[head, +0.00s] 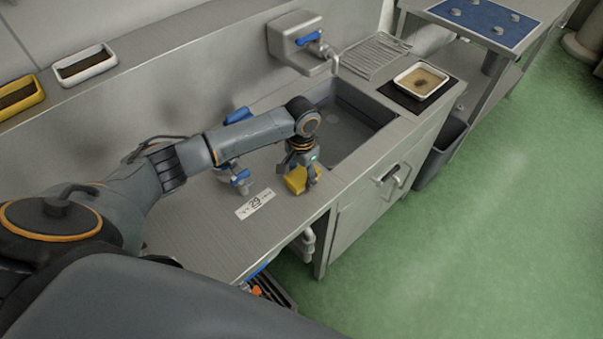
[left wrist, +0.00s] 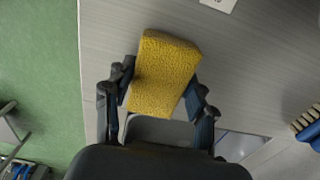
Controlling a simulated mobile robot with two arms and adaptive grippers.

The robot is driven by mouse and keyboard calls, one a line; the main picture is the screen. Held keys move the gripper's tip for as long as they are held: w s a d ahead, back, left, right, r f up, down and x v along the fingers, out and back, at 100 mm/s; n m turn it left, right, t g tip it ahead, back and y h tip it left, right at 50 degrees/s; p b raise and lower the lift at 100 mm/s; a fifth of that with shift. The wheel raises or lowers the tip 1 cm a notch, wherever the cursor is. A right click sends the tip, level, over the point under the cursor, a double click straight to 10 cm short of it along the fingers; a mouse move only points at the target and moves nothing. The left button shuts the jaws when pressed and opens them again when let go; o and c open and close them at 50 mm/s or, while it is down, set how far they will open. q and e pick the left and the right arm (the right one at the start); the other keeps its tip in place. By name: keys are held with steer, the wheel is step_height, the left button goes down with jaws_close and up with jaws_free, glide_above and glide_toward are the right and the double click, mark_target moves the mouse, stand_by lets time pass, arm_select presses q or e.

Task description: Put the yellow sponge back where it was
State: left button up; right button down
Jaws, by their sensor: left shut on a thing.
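The yellow sponge (head: 295,181) is at the counter's front part, just left of the sink, in the head view. My left gripper (head: 300,172) is shut on it from above. In the left wrist view the sponge (left wrist: 165,75) sits slightly tilted between the two fingers of the left gripper (left wrist: 160,100). Whether the sponge touches the steel counter (head: 190,228) or hangs just above it, I cannot tell. My right gripper is in neither view.
A blue-handled item (head: 237,175) and a label reading 29 (head: 255,203) are left of the sponge. The sink (head: 345,125) has a wall tap (head: 308,42) behind it. A white tray (head: 421,80) lies on a black mat to the right. Green floor is open in front.

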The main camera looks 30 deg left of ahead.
mark_target(302, 174)
arm_select(q)
steer(key=o, duration=1.1)
steer(key=shift+f, duration=0.15)
step_height(302, 174, up, 12)
steer(key=b, duration=0.1)
steer(key=shift+r+b, duration=0.2)
steer(key=shift+b, duration=0.15)
